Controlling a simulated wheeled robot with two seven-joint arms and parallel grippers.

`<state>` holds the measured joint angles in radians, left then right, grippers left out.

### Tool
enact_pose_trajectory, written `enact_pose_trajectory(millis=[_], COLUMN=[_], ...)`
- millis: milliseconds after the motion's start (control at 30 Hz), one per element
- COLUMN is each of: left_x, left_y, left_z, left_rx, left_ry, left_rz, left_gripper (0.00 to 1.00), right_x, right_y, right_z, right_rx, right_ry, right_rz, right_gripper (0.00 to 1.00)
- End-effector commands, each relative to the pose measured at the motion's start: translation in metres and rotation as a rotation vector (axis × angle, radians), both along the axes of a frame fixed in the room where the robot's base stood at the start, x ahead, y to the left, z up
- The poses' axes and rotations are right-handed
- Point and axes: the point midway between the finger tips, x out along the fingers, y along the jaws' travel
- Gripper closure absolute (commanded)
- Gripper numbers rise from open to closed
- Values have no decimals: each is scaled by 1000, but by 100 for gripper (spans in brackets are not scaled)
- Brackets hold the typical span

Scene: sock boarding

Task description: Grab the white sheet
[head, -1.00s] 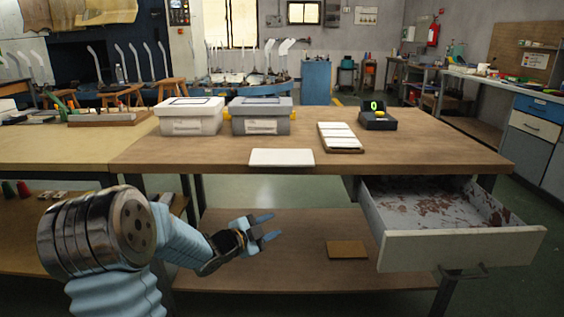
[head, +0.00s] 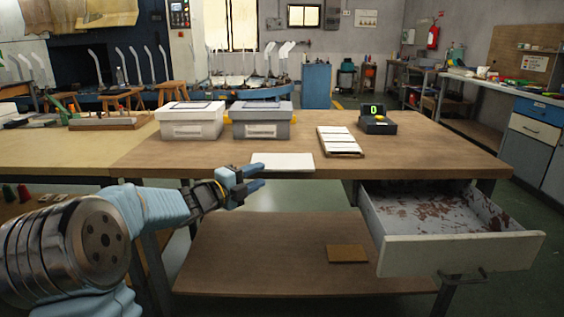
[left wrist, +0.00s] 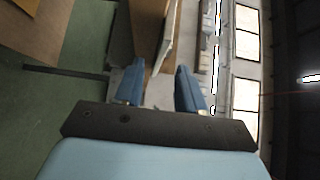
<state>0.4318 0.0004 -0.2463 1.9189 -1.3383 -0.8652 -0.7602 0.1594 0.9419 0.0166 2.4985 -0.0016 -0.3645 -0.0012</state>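The white sheet (head: 284,162) lies flat at the front edge of the wooden table, slightly overhanging it. My left gripper (head: 262,178) is open and empty, just in front of the table edge, near the sheet's left front part and apart from it. In the left wrist view, my two blue fingers (left wrist: 160,88) are spread, and the white sheet (left wrist: 171,32) shows beyond them as a thin strip beside the brown table edge. My right gripper is not in view.
The wooden table (head: 220,155) carries two lidded boxes, a light one (head: 191,122) and a grey one (head: 261,120), a white-slatted tray (head: 340,141) and a scale with a green display (head: 377,121). An open drawer (head: 460,252) juts out at right. A lower shelf (head: 270,265) holds a brown piece (head: 347,253).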

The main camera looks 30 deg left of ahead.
Motion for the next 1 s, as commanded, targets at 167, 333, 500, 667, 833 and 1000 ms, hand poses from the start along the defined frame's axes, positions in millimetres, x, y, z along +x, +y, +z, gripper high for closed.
enact_pose_trajectory(millis=[167,333,500,667,833,1000], left_x=[28,36,36,36,36,36], left_y=[-7,-8,-8,-8,-8,-8], left_z=[0,0,0,0,0,0], left_rx=[-2,-1,-2,-2,-2,-2], left_ry=[2,0,0,0,1,1], left_rz=[-1,0,0,0,0,0], left_gripper=[61,61,64,88,100,100], right_x=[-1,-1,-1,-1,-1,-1], right_y=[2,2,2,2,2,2], right_z=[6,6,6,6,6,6], right_rx=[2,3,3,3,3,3], right_ry=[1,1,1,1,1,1], right_rz=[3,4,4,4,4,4], right_gripper=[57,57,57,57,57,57])
